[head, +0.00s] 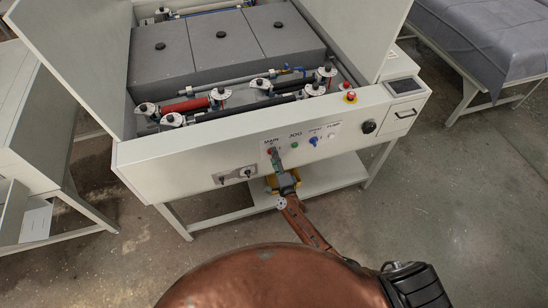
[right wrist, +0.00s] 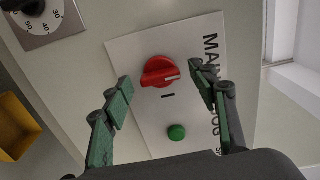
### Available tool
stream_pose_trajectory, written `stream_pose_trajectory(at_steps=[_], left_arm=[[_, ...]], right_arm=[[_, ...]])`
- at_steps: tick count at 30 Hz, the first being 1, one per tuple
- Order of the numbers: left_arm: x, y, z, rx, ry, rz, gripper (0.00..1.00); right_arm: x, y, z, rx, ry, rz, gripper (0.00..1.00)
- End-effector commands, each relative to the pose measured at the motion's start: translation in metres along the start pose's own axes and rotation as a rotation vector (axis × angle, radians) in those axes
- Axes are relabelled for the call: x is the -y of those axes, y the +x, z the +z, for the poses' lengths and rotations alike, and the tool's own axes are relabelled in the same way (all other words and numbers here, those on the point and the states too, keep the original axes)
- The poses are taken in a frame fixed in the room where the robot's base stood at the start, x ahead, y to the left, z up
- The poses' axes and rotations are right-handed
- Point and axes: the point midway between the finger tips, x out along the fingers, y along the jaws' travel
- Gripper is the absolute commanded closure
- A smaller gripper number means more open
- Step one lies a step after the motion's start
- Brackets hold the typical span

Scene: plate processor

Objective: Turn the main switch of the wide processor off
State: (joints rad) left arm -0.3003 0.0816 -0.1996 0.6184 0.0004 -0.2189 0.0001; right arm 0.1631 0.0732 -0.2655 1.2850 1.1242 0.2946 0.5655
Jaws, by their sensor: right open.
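The wide processor (head: 190,158) is a pale machine with a front panel facing me. Its main switch is a red rotary knob (right wrist: 158,72) on a white label plate marked MAIN. A pale mark on the knob points to the right in the right wrist view. In the head view the red switch (head: 270,151) shows just at the tips of my right gripper (head: 276,158). My right gripper is open, with its green-padded fingers (right wrist: 161,78) apart on either side of the knob. I see no clear contact. My left gripper is not in view.
A green button (right wrist: 177,132) sits near the knob. Blue and white controls (head: 314,141), a black knob (head: 369,127) and a red emergency button (head: 351,96) lie farther right. A dial (right wrist: 45,17) is at the upper left. A yellow object (right wrist: 17,125) is below the panel.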

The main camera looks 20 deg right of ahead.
Motion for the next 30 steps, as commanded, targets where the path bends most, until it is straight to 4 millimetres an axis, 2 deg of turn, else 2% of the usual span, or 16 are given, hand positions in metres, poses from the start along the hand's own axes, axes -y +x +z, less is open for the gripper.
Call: stream_pose_trajectory(at_steps=[12, 16, 21, 30], left_arm=[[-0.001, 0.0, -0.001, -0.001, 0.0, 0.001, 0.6], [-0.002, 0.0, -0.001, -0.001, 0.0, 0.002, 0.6], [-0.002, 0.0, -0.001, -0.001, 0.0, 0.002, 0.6], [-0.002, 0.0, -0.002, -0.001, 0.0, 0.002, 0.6]], right_arm=[[-0.002, -0.081, -0.001, -0.001, 0.001, 0.004, 0.46], [-0.002, -0.1, 0.0, 0.0, -0.001, 0.003, 0.46], [-0.001, -0.113, 0.0, 0.001, 0.0, 0.002, 0.46], [-0.001, -0.114, 0.0, 0.001, -0.001, 0.002, 0.46]])
